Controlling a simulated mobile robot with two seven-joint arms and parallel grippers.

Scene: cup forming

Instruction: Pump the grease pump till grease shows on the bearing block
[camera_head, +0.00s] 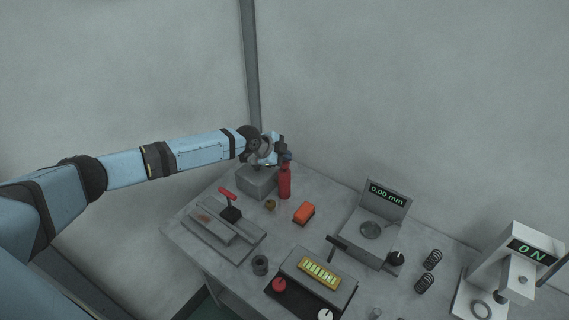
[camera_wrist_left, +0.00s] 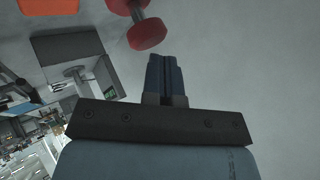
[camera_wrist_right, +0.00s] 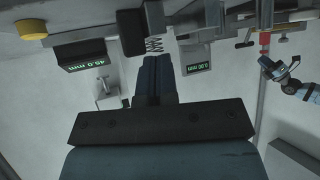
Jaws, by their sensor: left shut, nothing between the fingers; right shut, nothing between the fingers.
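A red cylinder (camera_head: 285,183), which looks like the grease pump, stands upright at the table's back edge. A grey block (camera_head: 257,182), likely the bearing block, sits just left of it; its face is too small to read for grease. My left gripper (camera_head: 284,148) is above the red cylinder's top; I cannot tell whether it touches. In the left wrist view its fingers (camera_wrist_left: 164,75) are shut and empty, with a red-ended part (camera_wrist_left: 148,34) on a grey shaft just beyond them. My right gripper (camera_wrist_right: 156,75) is shut and empty, and outside the head view.
A red-handled lever (camera_head: 229,197) stands on a grey plate at the left. An orange block (camera_head: 304,213), a gauge reading 0.00 mm (camera_head: 387,196), a panel with knobs (camera_head: 320,272) and springs (camera_head: 432,259) fill the middle and right. A white press (camera_head: 508,270) stands at far right.

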